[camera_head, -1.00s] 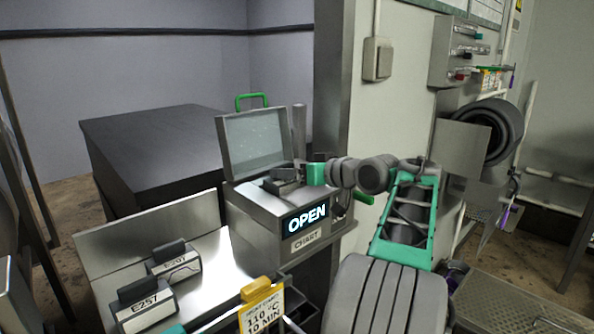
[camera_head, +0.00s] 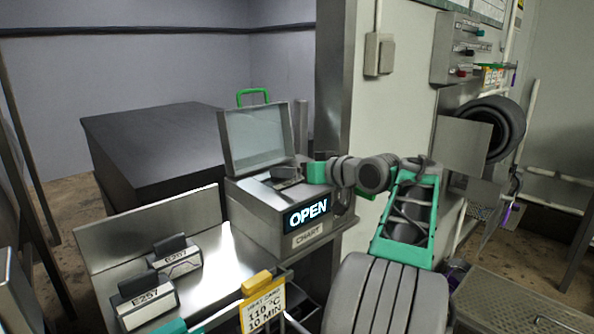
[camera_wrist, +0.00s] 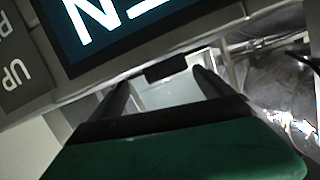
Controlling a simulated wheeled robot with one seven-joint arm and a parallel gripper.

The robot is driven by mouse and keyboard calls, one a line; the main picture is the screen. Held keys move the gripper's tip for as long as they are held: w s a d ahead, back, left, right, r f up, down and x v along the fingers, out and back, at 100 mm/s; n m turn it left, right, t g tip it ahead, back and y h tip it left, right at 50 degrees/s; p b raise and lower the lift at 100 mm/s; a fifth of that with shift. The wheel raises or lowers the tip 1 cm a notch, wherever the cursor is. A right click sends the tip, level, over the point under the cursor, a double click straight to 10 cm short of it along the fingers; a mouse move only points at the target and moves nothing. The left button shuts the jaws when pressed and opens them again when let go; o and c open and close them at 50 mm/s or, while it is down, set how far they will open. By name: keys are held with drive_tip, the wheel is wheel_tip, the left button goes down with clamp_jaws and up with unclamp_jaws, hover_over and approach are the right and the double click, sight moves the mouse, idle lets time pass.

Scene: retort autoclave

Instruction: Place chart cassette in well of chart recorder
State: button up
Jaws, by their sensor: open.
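The chart recorder (camera_head: 268,218) stands at the centre of the head view, its lid (camera_head: 256,138) raised and its front display (camera_head: 307,213) reading OPEN. My gripper (camera_head: 283,174) is over the recorder's top, reaching in from the right. It hides much of the well, so I cannot tell what sits in it. In the wrist view my gripper (camera_wrist: 163,80) has its two fingers apart, with a small dark block (camera_wrist: 166,69) showing between them; no contact is clear. Two labelled cassettes with dark grips, a front one (camera_head: 148,303) marked E257 and a rear one (camera_head: 181,260), stand left of the recorder.
A sloped metal panel (camera_head: 150,222) rises behind the cassettes. A yellow-topped card (camera_head: 262,305) reading 110 °C 10 MIN stands in front. A dark bench (camera_head: 150,150) is behind the recorder. A wall with a control box (camera_head: 458,50) is to the right.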

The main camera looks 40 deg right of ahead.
drive_tip(key=shift+d+f, duration=0.15)
drive_tip(key=shift+f, duration=0.15)
drive_tip(key=shift+r+p, duration=0.5)
drive_tip(key=shift+p, duration=0.05)
drive_tip(key=b+v, duration=0.1)
drive_tip(key=v, duration=0.7)
drive_tip(key=shift+s+d+r+b, duration=0.1)
drive_tip(key=shift+s+d+b, duration=0.05)
drive_tip(key=shift+b, duration=0.2)
drive_tip(key=p+v, duration=0.2)
drive_tip(key=p, duration=0.1)
drive_tip(key=p+v, duration=0.1)
drive_tip(key=p, duration=0.2)
drive_tip(key=shift+s+r, duration=0.35)
drive_tip(key=shift+s, duration=0.1)
